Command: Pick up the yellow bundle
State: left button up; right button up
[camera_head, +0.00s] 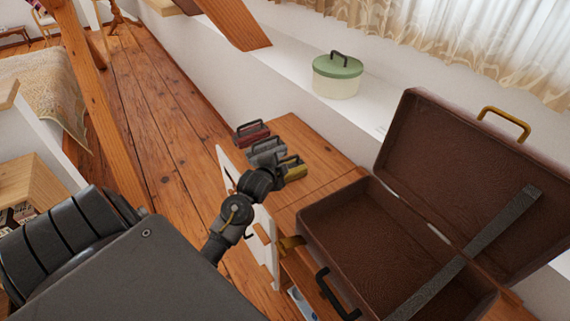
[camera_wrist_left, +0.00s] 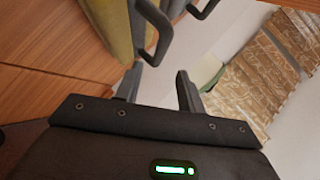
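The yellow bundle (camera_head: 295,171) has a dark handle on top and sits on the wooden cabinet top at the near end of a row of bundles. My left gripper (camera_head: 276,176) is right beside it and partly covers it in the head view. In the left wrist view the yellow bundle (camera_wrist_left: 108,26) is at the upper left, with its dark handle reaching toward the fingers. The left gripper (camera_wrist_left: 158,88) is open, its two fingers apart with nothing visibly held. The handle's near end is close to the left-hand finger; I cannot tell if they touch. My right gripper is out of view.
A grey bundle (camera_head: 267,151) and a red bundle (camera_head: 250,134) stand behind the yellow one. An open brown suitcase (camera_head: 330,207) lies to the right. A green-lidded pot (camera_head: 337,76) stands on the white ledge (camera_head: 295,68). A timber post (camera_head: 88,88) rises at the left.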

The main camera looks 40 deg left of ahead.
aim_at(287, 159)
pick_arm(q)
jog(key=shift+p+x, duration=0.55)
jog(key=shift+x, duration=2.1)
jog(key=shift+s+f, duration=0.15)
grip_shut()
